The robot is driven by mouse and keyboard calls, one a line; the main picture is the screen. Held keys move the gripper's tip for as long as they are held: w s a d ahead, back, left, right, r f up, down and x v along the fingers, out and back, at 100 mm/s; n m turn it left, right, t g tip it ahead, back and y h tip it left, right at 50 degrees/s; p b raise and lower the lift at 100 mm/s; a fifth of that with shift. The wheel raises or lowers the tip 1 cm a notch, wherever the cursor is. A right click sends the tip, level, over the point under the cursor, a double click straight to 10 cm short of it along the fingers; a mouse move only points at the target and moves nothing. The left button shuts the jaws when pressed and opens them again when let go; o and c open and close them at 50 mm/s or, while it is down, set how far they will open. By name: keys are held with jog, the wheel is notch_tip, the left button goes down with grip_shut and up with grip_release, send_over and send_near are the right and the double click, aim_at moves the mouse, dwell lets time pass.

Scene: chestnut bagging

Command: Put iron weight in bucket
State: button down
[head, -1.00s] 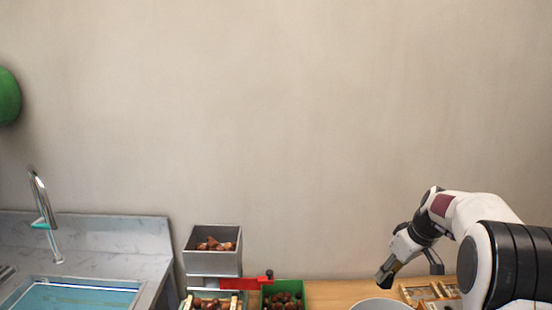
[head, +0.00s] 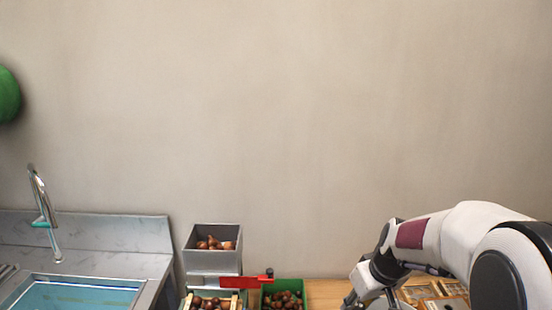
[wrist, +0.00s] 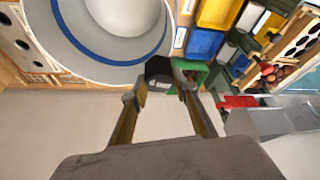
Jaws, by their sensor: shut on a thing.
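My gripper (wrist: 165,82) is shut on a small dark block, which looks to be the iron weight (wrist: 158,67), at its fingertips in the wrist view. The bucket (wrist: 95,72) is a round pale grey vessel with a blue ring, at the upper left of the wrist view, beside the held weight. I cannot tell whether the weight is over its rim. In the head view my gripper (head: 350,302) is low at the bottom edge, and its tips are partly cut off. The bucket and the weight cannot be made out there.
A green crate of chestnuts (head: 284,287) and a grey bin of chestnuts (head: 212,262) with a red part stand left of my gripper. A sink (head: 75,292) is at far left. Wooden trays (head: 440,289) lie behind my arm. The wall is behind the counter.

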jog(key=shift+s+a, duration=0.45)
jog(key=shift+s, duration=0.2)
jog(key=shift+s+a, duration=0.45)
jog(key=shift+s, duration=0.2)
jog(key=shift+m, duration=0.6)
jog(key=m+h, duration=0.1)
jog(key=m, duration=0.1)
jog(key=d+m+h, duration=0.1)
jog(key=m, duration=0.1)
jog(key=d+m, duration=0.1)
jog(key=m, duration=0.1)
jog(key=shift+s+d+f+h, duration=0.2)
jog(key=shift+d+f+h, duration=0.05)
jog(key=shift+h, duration=0.15)
jog(key=shift+m, duration=0.3)
jog(key=shift+w+a+r, duration=0.1)
jog(key=shift+w+a, duration=0.05)
jog(key=shift+a, duration=0.5)
jog(key=shift+w+a+r, duration=0.1)
jog(key=shift+a, duration=0.5)
